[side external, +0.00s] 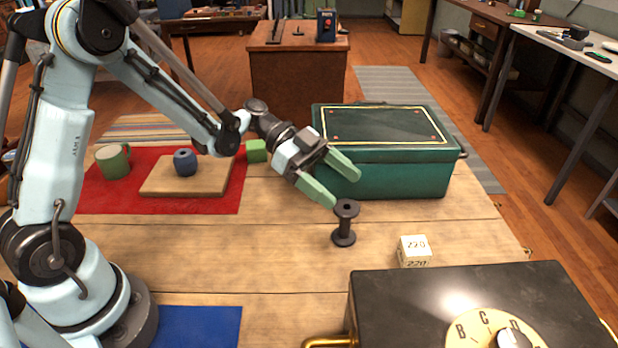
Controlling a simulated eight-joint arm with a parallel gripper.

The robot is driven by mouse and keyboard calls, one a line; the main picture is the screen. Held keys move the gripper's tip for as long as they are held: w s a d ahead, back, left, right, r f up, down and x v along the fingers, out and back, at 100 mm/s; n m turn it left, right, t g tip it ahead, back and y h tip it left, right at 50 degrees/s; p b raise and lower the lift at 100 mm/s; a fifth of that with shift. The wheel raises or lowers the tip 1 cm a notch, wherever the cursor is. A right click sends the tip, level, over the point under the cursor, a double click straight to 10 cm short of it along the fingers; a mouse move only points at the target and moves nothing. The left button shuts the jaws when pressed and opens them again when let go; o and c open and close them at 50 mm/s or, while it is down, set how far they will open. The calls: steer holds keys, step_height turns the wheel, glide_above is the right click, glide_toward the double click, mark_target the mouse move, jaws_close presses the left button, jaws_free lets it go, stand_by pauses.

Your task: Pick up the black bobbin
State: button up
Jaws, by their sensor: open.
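The black bobbin (344,222) stands upright on the wooden table, with a wide flange at top and bottom and a narrow middle. My gripper (346,184) has pale green fingers spread apart, with nothing seen between them. In the picture the fingertips are just above the bobbin, one to its upper left and one to its upper right. The left fingertip shows close to the bobbin's top flange; I cannot tell the exact gap in depth.
A green box (400,172) stands right behind the gripper. A white numbered cube (414,250) and a black dial box (470,300) are at front right. A green mug (112,161), wooden board (212,180), blue object (185,162) and green cube (257,151) are at left. Bare table lies left of the bobbin.

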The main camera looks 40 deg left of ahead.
mark_target(351, 209)
steer(key=shift+f, duration=1.65)
steer(key=x, duration=0.5)
steer(key=shift+f, duration=0.15)
steer(key=c, duration=1)
